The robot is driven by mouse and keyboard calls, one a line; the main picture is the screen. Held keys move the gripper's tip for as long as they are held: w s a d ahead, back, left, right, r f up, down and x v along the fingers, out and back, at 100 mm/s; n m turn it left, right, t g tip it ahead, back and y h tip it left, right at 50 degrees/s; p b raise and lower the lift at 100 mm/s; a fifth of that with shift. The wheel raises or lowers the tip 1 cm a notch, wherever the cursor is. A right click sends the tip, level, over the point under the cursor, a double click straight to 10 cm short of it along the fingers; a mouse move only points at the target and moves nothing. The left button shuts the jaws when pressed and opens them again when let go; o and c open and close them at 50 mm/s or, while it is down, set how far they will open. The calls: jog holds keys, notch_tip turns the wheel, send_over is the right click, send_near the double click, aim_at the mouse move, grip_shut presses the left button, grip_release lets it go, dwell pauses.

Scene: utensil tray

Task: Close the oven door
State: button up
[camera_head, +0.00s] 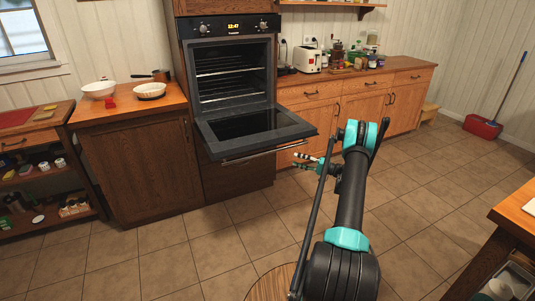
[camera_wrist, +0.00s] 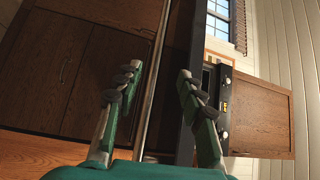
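The black oven (camera_head: 232,75) is built into a brown cabinet, and its door (camera_head: 255,125) hangs open, folded down to about level. A silver bar handle (camera_head: 262,152) runs along the door's front edge. My gripper (camera_head: 304,160) is near the right end of that edge, slightly below it in the picture. In the wrist view my gripper (camera_wrist: 161,73) is open, with its fingers apart. There the handle (camera_wrist: 150,90) runs as a long bar through the gap between the fingers, with the dark door edge beside it. I cannot tell whether a finger touches it.
Left of the oven, a wooden counter (camera_head: 125,106) holds white bowls and a pan. To the right, a lower cabinet (camera_head: 365,95) carries a toaster (camera_head: 307,60) and jars. A table (camera_head: 515,215) stands at front right.

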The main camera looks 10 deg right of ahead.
send_near(268, 152)
jog(key=x, duration=1)
jog(key=shift+w+a+f, duration=0.1)
jog(key=shift+w+f, duration=0.2)
jog(key=shift+w, duration=0.2)
jog(key=shift+c, duration=0.2)
grip_shut()
